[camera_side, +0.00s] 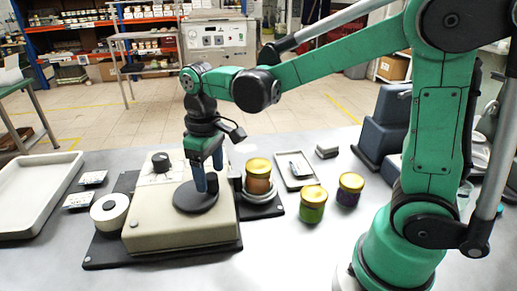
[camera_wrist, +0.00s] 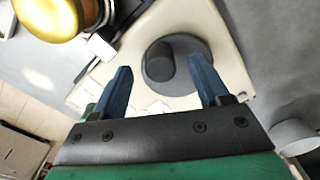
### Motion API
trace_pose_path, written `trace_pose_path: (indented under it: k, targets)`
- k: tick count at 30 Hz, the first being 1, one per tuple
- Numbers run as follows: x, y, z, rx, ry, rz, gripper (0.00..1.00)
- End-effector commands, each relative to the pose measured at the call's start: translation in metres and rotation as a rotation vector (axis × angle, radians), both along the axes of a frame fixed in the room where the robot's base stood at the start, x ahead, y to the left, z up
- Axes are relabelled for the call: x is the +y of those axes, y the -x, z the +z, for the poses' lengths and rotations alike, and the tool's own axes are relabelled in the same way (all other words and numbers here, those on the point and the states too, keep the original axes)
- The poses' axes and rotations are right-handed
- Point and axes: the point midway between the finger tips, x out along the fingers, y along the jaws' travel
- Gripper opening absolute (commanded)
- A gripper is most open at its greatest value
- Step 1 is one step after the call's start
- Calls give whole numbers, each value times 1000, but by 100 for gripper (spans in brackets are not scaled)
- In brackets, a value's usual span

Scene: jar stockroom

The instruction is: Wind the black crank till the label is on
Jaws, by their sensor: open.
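The cream labelling machine (camera_side: 165,232) stands on a dark base plate. On its top is the black crank (camera_side: 188,203), a round disc; the wrist view shows the crank (camera_wrist: 185,47) with an upright round handle (camera_wrist: 160,62). My gripper (camera_side: 205,190) points down over the crank. In the wrist view my gripper (camera_wrist: 163,85) is open, its blue fingers on either side of the handle; I cannot tell whether they touch it. A gold-lidded jar (camera_side: 258,178) with orange-brown contents stands at the machine's right side; its lid (camera_wrist: 65,12) shows at the wrist view's top left. No label is discernible on it.
A black knob (camera_side: 160,161) sits at the machine's back, a white roll (camera_side: 97,210) at its left. A green jar (camera_side: 313,210) and a purple jar (camera_side: 349,196) stand to the right. A small tray (camera_side: 306,180) lies behind them. A large pale tray (camera_side: 30,205) is far left.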

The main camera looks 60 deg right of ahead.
Motion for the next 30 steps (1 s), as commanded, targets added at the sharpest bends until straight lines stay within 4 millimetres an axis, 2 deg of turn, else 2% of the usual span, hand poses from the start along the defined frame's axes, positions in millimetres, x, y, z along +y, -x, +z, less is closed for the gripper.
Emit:
trace_pose_path:
  k: [18,30]
  targets:
    - [0,0,64,0,0,0,68]
    - [-1,2,68,-8,-1,-3,68]
